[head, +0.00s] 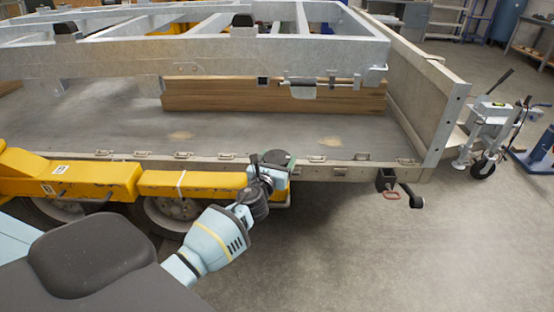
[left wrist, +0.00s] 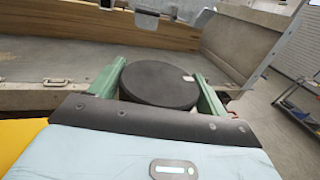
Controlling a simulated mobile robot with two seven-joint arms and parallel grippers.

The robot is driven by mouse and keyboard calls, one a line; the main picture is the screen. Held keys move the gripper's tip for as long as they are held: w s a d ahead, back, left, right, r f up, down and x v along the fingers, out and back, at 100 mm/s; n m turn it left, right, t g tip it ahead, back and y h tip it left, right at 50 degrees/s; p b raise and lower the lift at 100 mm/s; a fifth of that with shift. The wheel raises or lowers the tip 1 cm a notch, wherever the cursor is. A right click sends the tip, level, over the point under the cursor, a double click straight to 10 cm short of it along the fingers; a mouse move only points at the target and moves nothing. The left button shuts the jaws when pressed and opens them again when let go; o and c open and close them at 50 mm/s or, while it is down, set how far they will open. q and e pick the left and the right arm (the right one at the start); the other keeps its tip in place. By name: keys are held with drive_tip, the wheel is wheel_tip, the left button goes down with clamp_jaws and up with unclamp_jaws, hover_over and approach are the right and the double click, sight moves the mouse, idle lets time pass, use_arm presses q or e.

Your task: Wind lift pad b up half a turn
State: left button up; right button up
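A round black pad, which I take to be lift pad b (left wrist: 160,84), lies flat between the two green fingers of my left gripper (left wrist: 160,76) in the left wrist view. It has a small pale mark near its right edge. The fingers flank it closely and appear to touch it on both sides. In the head view my left gripper (head: 272,165) is at the trailer's near edge, at the right end of the yellow lift arm. There the gripper largely hides the pad (head: 276,156). Its lower part and any thread are hidden. My right gripper is not in view.
The yellow lift arm (head: 190,184) runs along the trailer side in front of its wheels. The trailer deck (head: 260,135) carries a galvanised frame (head: 200,57) and wooden beams (head: 290,97). A wheeled jack (head: 490,135) stands at right. The floor (head: 400,260) at lower right is clear.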

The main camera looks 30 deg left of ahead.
use_arm(q)
drive_tip(key=shift+c, duration=0.9)
drive_tip(key=shift+n+y, duration=0.3)
drive_tip(key=shift+y, duration=0.1)
